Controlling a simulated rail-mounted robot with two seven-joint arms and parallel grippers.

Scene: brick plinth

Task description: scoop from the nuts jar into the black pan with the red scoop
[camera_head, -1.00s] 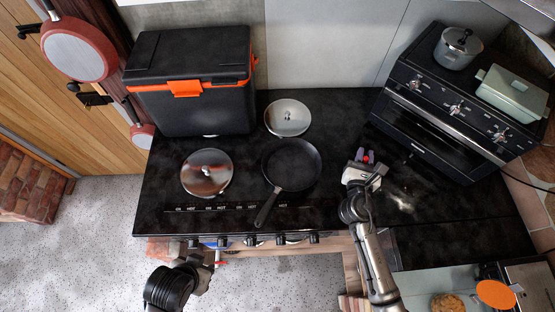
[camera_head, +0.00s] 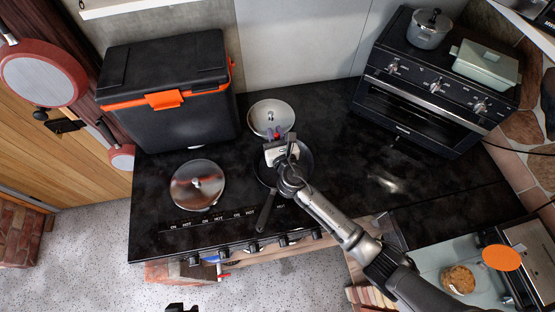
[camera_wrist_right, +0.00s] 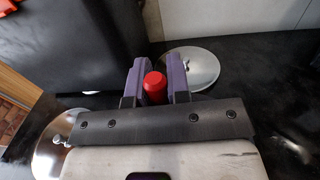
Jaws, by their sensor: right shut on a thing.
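My right gripper (camera_head: 275,142) is over the black pan (camera_head: 266,178) on the cooktop, near its far rim. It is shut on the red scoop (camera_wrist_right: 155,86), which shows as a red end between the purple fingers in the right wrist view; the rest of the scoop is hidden. My gripper and arm cover much of the pan, whose handle points to the front. The jar of nuts (camera_head: 459,281) stands on the light counter at the bottom right, showing brown contents. Only a dark bit of my left arm shows at the bottom edge.
Metal lids lie left of the pan (camera_head: 198,185) and behind it (camera_head: 270,117). A black cooler box (camera_head: 170,120) stands at the back left. An oven (camera_head: 425,110) with pots stands at the right. An orange disc (camera_head: 501,257) is beside the jar. The cooktop between pan and oven is clear.

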